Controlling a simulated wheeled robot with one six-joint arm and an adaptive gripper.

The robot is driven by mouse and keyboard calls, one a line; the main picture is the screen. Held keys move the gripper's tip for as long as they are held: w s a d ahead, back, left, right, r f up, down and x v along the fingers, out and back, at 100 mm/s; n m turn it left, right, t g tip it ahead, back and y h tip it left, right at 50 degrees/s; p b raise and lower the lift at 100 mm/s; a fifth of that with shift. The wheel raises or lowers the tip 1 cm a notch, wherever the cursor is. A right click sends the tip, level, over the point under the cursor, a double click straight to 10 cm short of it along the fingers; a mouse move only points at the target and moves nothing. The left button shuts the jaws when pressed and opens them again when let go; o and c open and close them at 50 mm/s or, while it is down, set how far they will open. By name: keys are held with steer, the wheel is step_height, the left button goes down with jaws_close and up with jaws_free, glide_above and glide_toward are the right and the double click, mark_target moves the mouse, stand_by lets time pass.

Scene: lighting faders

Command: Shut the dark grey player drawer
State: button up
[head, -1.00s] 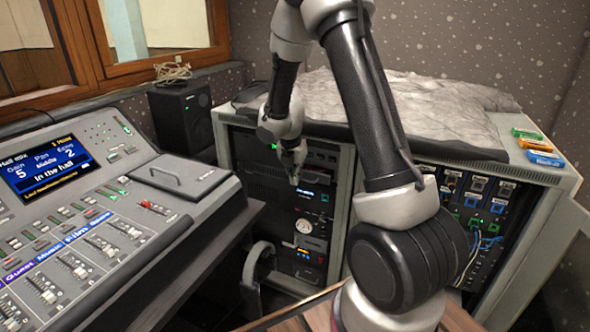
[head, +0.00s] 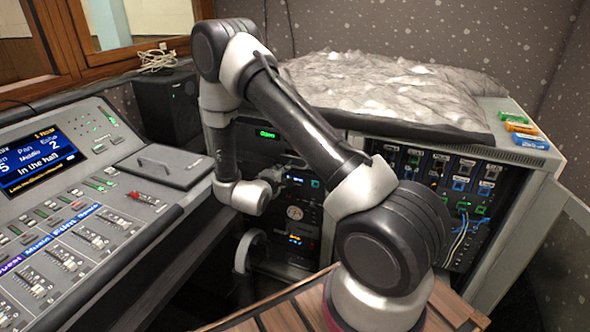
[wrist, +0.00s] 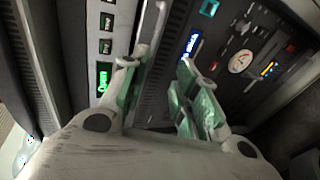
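The player's dark grey front (head: 258,148) is in the left rack in the head view, with a green display lit "Open"; my wrist partly covers the area below it. In the wrist view the same display stands at the left, on a grey panel (wrist: 113,30) with several small buttons. A pale bar (wrist: 152,30) runs along that panel's right edge. I cannot tell how far the drawer stands out. My gripper (wrist: 157,78) has its two green-padded fingers apart, facing the rack, with nothing clearly held. In the head view my gripper (head: 274,177) is small and partly hidden.
The mixing desk (head: 110,200) stands left. An open patch bay (head: 450,180) stands right.

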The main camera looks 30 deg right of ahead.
steer(key=w+d+m+h, duration=0.1)
steer(key=w+d, duration=0.1)
steer(key=d, duration=0.5)
steer(key=shift+w+f+h, duration=0.2)
steer(key=shift+f+h, duration=0.1)
steer(key=shift+f, duration=0.15)
steer(key=shift+c, duration=0.5)
jaws_close()
